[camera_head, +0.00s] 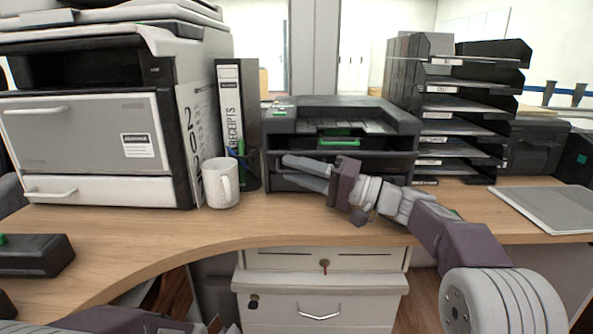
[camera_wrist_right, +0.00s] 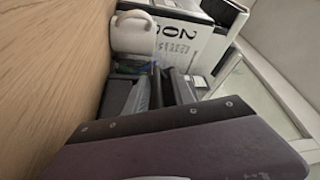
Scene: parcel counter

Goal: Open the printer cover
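A dark grey printer-like unit (camera_head: 400,118) stands at the back middle of the counter, with a raised top frame, an open front slot and a green strip inside. A large white-and-black printer (camera_head: 75,130) stands at the left, its front panels shut. I cannot tell which one the task means. My right gripper (camera_head: 279,169) is in front of the dark unit's lower front, fingers pointing left and spread apart, with nothing seen between them. It also shows in the right wrist view (camera_wrist_right: 162,88). Part of my left arm shows at the bottom edge; its gripper is out of view.
A white mug (camera_head: 220,183), a dark pen cup (camera_head: 250,172) and a receipts binder (camera_head: 230,105) stand left of the dark unit. Stacked black trays (camera_head: 450,105) stand to its right. A grey folder (camera_head: 548,207) lies at the right. The wooden counter's front middle is clear.

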